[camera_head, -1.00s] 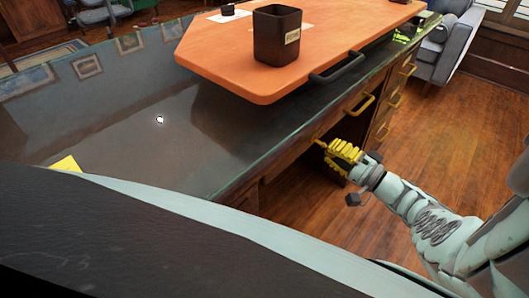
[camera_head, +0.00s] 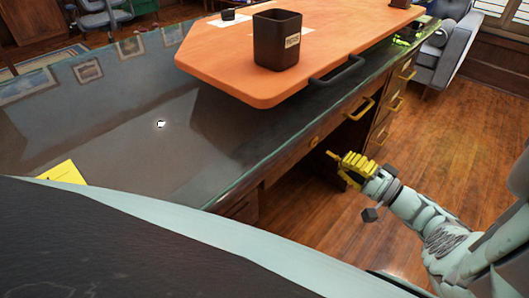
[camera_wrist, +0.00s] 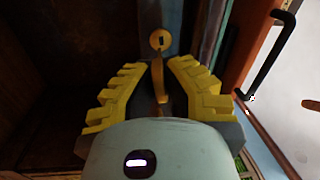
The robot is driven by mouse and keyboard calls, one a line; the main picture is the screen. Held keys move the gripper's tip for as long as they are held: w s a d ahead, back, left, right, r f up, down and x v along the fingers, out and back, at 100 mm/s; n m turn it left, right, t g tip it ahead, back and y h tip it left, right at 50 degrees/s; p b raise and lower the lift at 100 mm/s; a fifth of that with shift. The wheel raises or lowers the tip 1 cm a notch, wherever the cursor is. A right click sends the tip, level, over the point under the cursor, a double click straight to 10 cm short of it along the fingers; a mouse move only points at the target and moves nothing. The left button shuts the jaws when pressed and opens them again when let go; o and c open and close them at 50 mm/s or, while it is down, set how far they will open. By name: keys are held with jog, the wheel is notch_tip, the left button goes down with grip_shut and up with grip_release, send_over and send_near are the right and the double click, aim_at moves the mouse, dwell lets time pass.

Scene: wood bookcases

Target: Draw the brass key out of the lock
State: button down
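The brass key (camera_wrist: 157,84) is between the yellow fingertips of my gripper (camera_wrist: 158,70), which is shut on it. Its tip points toward the lock. In the head view my gripper (camera_head: 343,160) is in front of the desk's edge, with the thin key end (camera_head: 331,154) sticking out toward the desk. The round brass lock (camera_head: 313,141) sits in the desk front, and a gap shows between it and the key. Its dark keyhole shows in the wrist view (camera_wrist: 160,40). The part of the key deeper between the fingers is partly hidden.
The dark desk top (camera_head: 130,150) carries an orange board (camera_head: 220,75) with a black handle (camera_head: 338,70) and a dark cup (camera_head: 277,40). Drawers with brass handles (camera_head: 361,109) are right of the lock. Open wood floor (camera_head: 450,150) lies to the right.

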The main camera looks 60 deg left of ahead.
jog(key=shift+b+v, duration=0.45)
jog(key=shift+v, duration=2.1)
